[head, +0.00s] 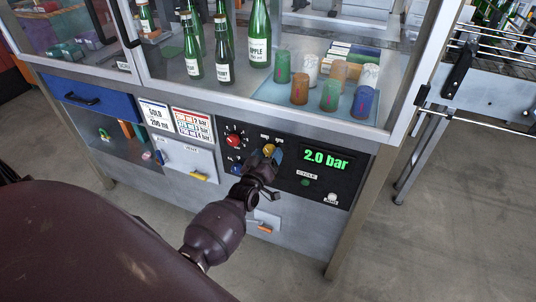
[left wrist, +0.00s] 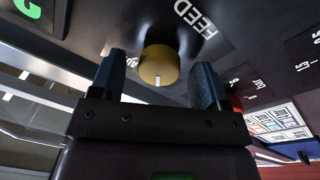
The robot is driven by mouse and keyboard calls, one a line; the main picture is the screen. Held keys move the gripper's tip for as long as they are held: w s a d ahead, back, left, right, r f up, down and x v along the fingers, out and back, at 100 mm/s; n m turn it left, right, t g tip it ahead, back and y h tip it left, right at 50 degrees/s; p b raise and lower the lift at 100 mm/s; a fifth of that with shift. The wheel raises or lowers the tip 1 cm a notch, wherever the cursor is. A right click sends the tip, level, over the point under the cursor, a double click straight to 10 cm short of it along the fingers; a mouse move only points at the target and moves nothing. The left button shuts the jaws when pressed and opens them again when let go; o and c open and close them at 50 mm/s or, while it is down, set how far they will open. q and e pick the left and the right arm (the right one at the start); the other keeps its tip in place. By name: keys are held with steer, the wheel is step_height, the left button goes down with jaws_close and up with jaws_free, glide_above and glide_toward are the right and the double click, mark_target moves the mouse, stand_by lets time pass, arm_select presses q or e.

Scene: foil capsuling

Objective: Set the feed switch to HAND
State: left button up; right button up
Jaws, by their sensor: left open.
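The feed switch is a round yellow knob (head: 268,149) on the black control panel, left of the green "2.0 bar" display. In the left wrist view the knob (left wrist: 159,65) has a white mark on its near edge, and the word FEED is printed beside it. My left gripper (head: 271,158) is at the panel, open. In the left wrist view my left gripper (left wrist: 157,78) has one blue finger on each side of the knob, with gaps visible, so the fingers look apart from it. The HAND lettering is not readable. My right gripper is not in view.
A red knob (head: 234,140) and a blue knob (head: 237,169) sit left of the feed switch. A green button (head: 305,182) is below the display (head: 326,160). Green bottles and coloured capsule stacks stand behind the glass above.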

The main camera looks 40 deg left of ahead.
arm_select(q)
steer(key=v, duration=1)
steer(key=shift+s+p, duration=0.2)
steer(key=shift+p, duration=0.15)
